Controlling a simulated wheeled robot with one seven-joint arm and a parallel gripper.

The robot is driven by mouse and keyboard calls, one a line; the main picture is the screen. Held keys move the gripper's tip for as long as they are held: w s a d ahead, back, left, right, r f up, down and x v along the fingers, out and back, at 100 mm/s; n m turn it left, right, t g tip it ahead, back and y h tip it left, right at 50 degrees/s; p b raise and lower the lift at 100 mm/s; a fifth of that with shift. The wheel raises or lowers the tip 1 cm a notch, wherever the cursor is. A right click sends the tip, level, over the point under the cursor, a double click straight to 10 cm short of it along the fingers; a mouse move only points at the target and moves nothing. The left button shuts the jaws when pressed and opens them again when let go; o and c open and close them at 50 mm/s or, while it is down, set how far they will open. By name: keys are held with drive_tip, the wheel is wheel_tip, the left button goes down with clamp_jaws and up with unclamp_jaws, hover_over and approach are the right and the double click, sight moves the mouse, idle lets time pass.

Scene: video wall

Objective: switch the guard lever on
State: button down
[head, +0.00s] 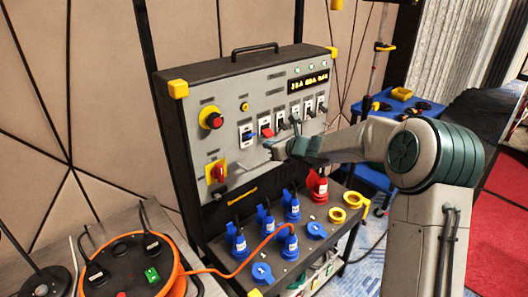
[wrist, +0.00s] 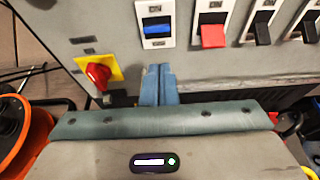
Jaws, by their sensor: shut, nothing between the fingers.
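The grey control panel (head: 225,120) carries a row of levers in white frames: a blue one (head: 247,135), a red one (head: 267,131) and several black ones (head: 295,115). The labels are too small to read, so I cannot tell which is the guard lever. In the wrist view the blue lever (wrist: 158,29) is straight above my fingers, and the red lever (wrist: 212,36) is up and to the right. My gripper (wrist: 159,72) is shut and empty, in front of the panel below the blue lever. My gripper (head: 270,149) also shows in the head view.
A red rotary switch (head: 217,172) on a yellow plate is at the panel's lower left. Several blue plugs (head: 239,243) and a red plug (head: 317,186) stand on the shelf below. An orange cable reel (head: 130,265) is at the lower left. A blue cart (head: 372,175) stands behind my arm.

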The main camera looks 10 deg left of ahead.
drive_tip(key=shift+s+d+r, duration=0.45)
drive_tip(key=shift+r, duration=0.2)
drive_tip(key=shift+s+d+r, duration=0.4)
drive_tip(key=shift+d+r, duration=0.05)
drive_tip(key=shift+r, duration=0.2)
drive_tip(key=s+d+r+n+g+h, duration=0.2)
drive_tip(key=s+n+g, duration=0.2)
drive_tip(key=s+n, duration=1.2)
drive_tip(key=s+d+f+n+g+h, duration=0.1)
drive_tip(key=s+d+n+h, duration=0.3)
drive_tip(key=s+d, duration=0.4)
drive_tip(key=s+d+f+n+g+h, duration=0.1)
drive_tip(key=s+d+f+n+h, duration=0.2)
drive_tip(key=s, duration=1.4)
drive_tip(key=d+n+h, duration=0.1)
drive_tip(key=d+n, duration=0.2)
drive_tip(key=d, duration=0.2)
drive_tip(key=shift+d+n, duration=0.4)
drive_tip(key=shift+r, duration=0.1)
